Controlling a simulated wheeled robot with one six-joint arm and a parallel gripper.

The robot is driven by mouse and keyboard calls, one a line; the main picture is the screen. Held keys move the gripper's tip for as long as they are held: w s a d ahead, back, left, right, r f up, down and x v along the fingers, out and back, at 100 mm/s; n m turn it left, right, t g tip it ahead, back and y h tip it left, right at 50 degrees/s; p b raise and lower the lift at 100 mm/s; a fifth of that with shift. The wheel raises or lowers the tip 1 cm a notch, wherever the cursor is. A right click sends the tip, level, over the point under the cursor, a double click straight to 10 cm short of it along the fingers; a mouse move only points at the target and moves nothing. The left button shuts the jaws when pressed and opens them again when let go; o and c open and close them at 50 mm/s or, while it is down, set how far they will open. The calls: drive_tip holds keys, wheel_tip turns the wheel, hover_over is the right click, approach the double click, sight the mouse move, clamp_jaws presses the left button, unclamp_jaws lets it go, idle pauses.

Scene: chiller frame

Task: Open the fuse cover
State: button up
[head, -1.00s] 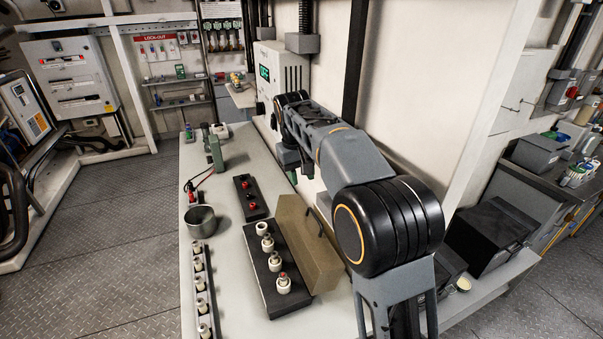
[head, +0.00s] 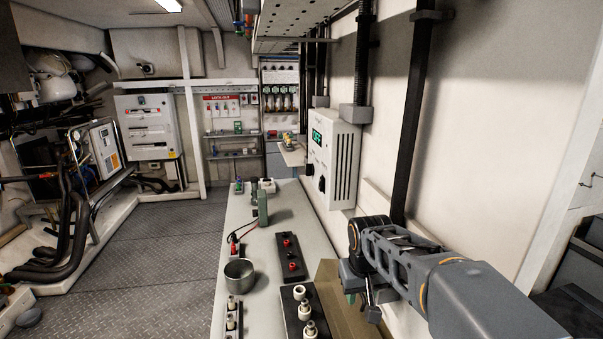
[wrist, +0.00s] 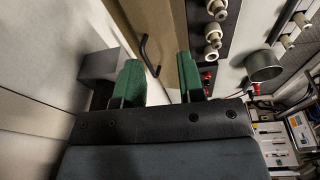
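The fuse cover (head: 328,275) is a tan panel standing up along the right side of the black fuse block (head: 292,298). The white fuses on the block are exposed. In the wrist view the cover (wrist: 140,22) shows at the top, with its black bar handle (wrist: 149,56) on the near face. My gripper (wrist: 160,78) has two green fingers, spread apart with nothing between the tips. The handle appears just beyond the tips, nearer the left finger; contact cannot be told. In the head view my gripper (head: 352,297) is beside the cover's right side, its fingers partly hidden.
A metal cup (head: 239,273), a black strip with red terminals (head: 290,258) and a row of fuses (head: 232,318) are on the bench (head: 228,210). A white wall box (head: 333,157) hangs behind. The wall is close on the right.

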drive_tip(key=s+d+f+m+t, duration=0.1)
drive_tip(key=s+d+f+t, duration=0.15)
drive_tip(key=s, duration=1.15)
wheel_tip(320, 180, up, 8)
drive_tip(key=f+n+g+y+b, duration=0.1)
drive_tip(key=n+g, duration=0.1)
drive_tip(key=g, duration=0.3)
hover_over(346, 304)
drive_tip(key=w+d, duration=0.4)
drive_tip(key=d, duration=0.1)
drive_tip(key=shift+t, duration=0.25)
drive_tip(key=f, duration=0.4)
drive_tip(key=a+f, duration=0.1)
drive_tip(key=f, duration=0.7)
drive_tip(key=shift+a+f, duration=0.15)
drive_tip(key=shift+f, duration=0.25)
drive_tip(key=shift+c, duration=0.3)
clamp_jaws()
